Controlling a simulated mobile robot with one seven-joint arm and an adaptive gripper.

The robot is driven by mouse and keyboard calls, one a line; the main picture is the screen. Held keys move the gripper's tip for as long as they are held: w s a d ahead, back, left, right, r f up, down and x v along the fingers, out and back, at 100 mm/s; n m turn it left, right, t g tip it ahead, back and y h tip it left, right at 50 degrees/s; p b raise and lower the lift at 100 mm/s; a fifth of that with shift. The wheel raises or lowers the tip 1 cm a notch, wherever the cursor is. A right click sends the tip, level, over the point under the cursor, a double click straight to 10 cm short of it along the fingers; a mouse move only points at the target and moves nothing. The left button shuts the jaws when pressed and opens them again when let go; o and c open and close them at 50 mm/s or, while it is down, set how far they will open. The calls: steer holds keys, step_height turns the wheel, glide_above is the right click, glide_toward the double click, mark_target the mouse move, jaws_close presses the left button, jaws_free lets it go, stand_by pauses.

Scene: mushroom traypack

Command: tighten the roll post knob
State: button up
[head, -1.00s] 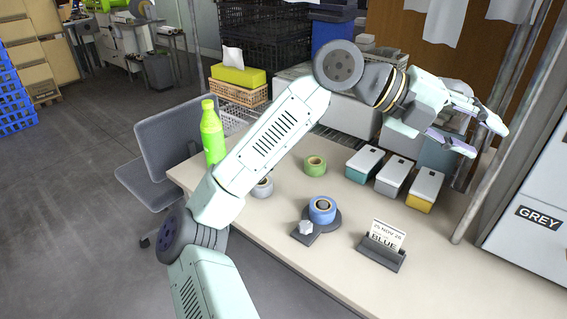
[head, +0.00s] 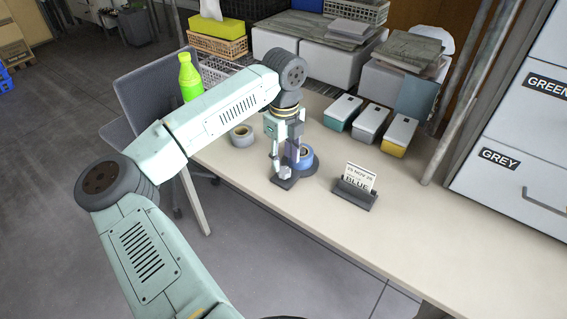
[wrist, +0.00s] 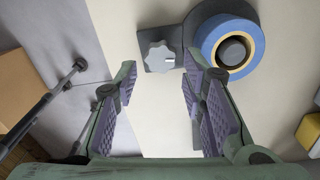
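The roll post knob (wrist: 158,57) is light grey and lobed, with a white mark. It sits on a dark base plate (wrist: 184,34) beside the post, which carries a blue tape roll (wrist: 206,44). In the head view the blue roll (head: 307,160) shows behind my gripper (head: 283,165), which points down over the knob end of the base. In the wrist view my gripper (wrist: 159,75) is open and empty. The knob lies ahead of the gap between its fingertips, and looks apart from both. The head view does not clearly show the height over the knob.
A dark card holder (head: 355,193) stands right of the base. A grey tape roll (head: 242,136) and a green bottle (head: 189,78) stand left. Three lidded boxes (head: 371,121) stand behind. The table's front right (head: 430,230) is clear.

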mark_target(284, 170)
steer(key=shift+f+p, duration=0.3)
steer(key=shift+f, duration=1.65)
steer(key=shift+c, duration=0.5)
steer(key=c, duration=0.8)
